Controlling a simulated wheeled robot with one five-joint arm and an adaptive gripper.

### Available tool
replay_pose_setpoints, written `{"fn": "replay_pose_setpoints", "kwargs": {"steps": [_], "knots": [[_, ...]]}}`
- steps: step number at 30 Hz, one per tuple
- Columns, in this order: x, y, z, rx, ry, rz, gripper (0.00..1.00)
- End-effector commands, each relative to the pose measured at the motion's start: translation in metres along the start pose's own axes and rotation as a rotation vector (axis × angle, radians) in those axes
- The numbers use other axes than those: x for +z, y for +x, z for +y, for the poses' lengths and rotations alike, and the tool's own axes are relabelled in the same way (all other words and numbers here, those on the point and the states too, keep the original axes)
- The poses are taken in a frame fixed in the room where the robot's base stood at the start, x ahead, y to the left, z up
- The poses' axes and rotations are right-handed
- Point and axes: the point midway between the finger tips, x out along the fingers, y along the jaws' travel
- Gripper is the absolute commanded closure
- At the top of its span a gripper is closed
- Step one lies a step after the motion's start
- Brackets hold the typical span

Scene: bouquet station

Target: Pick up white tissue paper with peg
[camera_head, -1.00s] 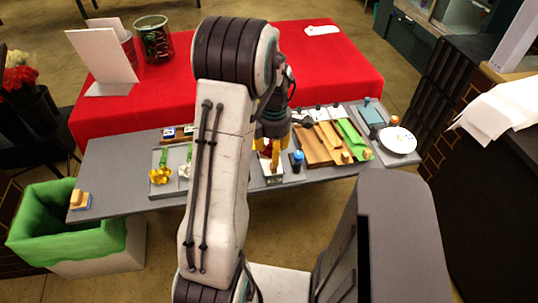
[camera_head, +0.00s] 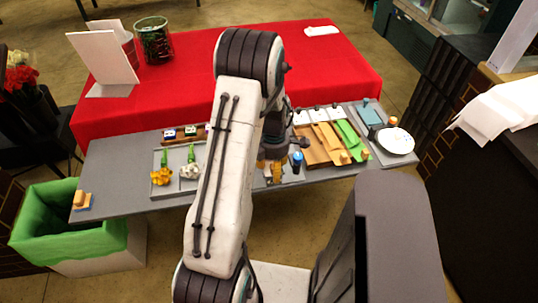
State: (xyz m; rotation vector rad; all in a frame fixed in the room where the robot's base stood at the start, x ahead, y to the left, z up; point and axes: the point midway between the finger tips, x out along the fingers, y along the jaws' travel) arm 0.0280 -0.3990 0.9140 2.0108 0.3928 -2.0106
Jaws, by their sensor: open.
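I cannot clearly make out a white tissue paper with a peg. Rolled papers with wooden pegs lie on the right half of the grey table: tan-orange papers (camera_head: 327,136) and a green paper (camera_head: 350,139). Small white pieces (camera_head: 318,114) with dark spots lie along their far ends; I cannot tell whether these are tissue.
A blue bottle (camera_head: 297,162) stands close right of my gripper. Yellow (camera_head: 161,177) and white (camera_head: 190,171) flowers lie in a tray at left. A white plate (camera_head: 396,141) is at right. A red-covered table (camera_head: 200,93) stands behind; a green-lined bin (camera_head: 60,232) is front left.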

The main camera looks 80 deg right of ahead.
Motion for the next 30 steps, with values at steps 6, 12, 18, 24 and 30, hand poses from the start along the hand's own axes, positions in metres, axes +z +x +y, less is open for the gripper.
{"fn": "replay_pose_setpoints", "kwargs": {"steps": [6, 12, 18, 24, 30], "knots": [[0.0, 0.0009, 0.0, 0.0, 0.0, 0.0, 0.48], [0.0, 0.0007, 0.0001, 0.0, 0.0, 0.0, 0.61], [0.0, 0.0005, 0.0001, 0.001, 0.0, 0.0, 0.79], [0.0, 0.0005, 0.0002, 0.001, 0.0, 0.0, 0.96], [0.0001, 0.0005, 0.0002, 0.001, 0.0, 0.0, 1.0]]}}
